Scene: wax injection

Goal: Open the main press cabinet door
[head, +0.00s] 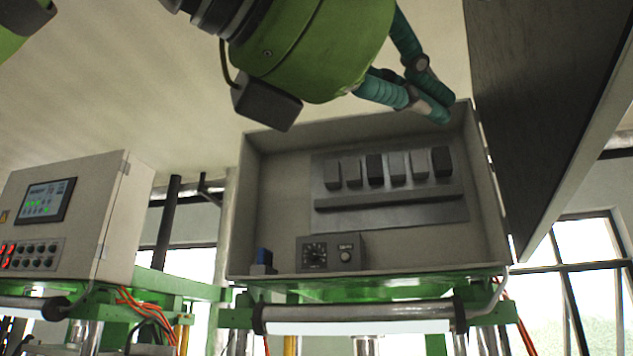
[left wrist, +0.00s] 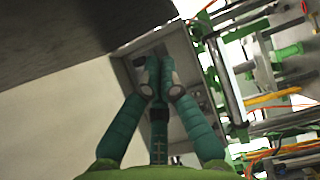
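The main press cabinet (head: 245,210) stands open in the middle of the head view, its inside facing me. Its dark grey door (head: 545,100) is swung out to the right, well away from the opening. My left gripper (head: 445,112) is in front of the cabinet's upper right corner, near the hinge side. Its teal fingers are drawn together with nothing visible between them. In the left wrist view the fingertips (left wrist: 160,65) are close together in front of the cabinet (left wrist: 128,72), and the dark door (left wrist: 60,38) is at upper left. My right gripper is not in view.
Inside the cabinet are a row of switches (head: 375,170) and a dial box (head: 331,253). A control box with a screen (head: 75,215) stands at left. A horizontal bar (head: 360,312) and green framework run below the cabinet. Windows are behind.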

